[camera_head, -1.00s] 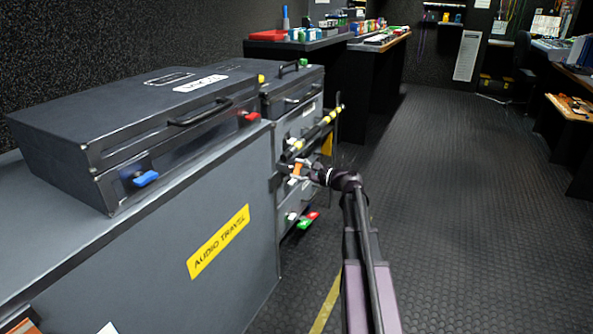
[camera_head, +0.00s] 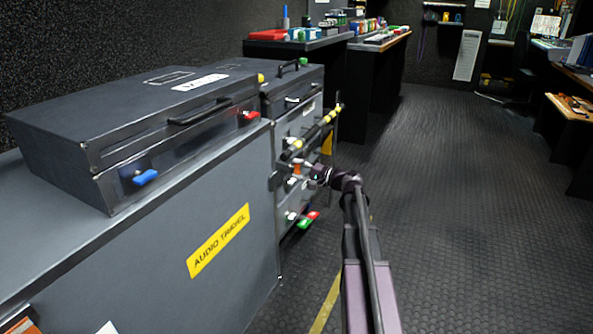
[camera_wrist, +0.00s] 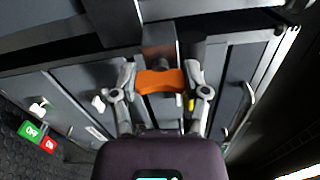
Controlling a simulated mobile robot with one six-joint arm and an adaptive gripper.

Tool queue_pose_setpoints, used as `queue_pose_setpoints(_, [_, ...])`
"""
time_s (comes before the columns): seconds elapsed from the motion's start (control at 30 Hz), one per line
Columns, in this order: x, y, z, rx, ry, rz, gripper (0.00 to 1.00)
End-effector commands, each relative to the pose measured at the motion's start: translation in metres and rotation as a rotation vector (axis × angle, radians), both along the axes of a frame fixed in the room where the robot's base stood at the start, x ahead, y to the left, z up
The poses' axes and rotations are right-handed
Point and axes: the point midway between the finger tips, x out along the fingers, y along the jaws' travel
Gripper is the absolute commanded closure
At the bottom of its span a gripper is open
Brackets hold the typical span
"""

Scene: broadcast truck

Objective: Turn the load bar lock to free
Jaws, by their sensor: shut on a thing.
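The load bar lock shows as an orange handle (camera_wrist: 162,81) in the wrist view, between the fingers of my gripper (camera_wrist: 162,90), which is shut on it. In the head view my gripper (camera_head: 303,170) is at the near end of the load bar (camera_head: 318,132), a black bar with yellow bands across the front of the dark cases. The fingers hide part of the orange handle there. Its exact turn angle is hard to tell in the head view.
A grey case (camera_head: 140,120) with blue and red latches lies on the counter marked "AUDIO TRAVEL" (camera_head: 218,240). Green and red tags (camera_head: 308,220) hang low by the cases; they read OFF and ON in the wrist view. Open floor (camera_head: 450,230) lies to the right.

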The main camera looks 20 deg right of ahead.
Motion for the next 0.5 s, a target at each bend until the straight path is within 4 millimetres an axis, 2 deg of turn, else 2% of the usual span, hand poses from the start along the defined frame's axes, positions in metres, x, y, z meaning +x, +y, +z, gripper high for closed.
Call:
queue_pose_setpoints(0.37, [-0.0034, 0.0023, -0.0014, -0.007, 0.0, 0.007, 0.88])
queue_pose_setpoints(0.4, [-0.0035, 0.0023, -0.0014, -0.007, 0.0, 0.007, 0.29])
queue_pose_setpoints(0.47, [-0.0031, 0.0022, -0.0012, -0.007, 0.0, 0.007, 0.11])
queue_pose_setpoints(0.5, [-0.0028, 0.0019, -0.0011, -0.006, 0.0, 0.005, 0.06])
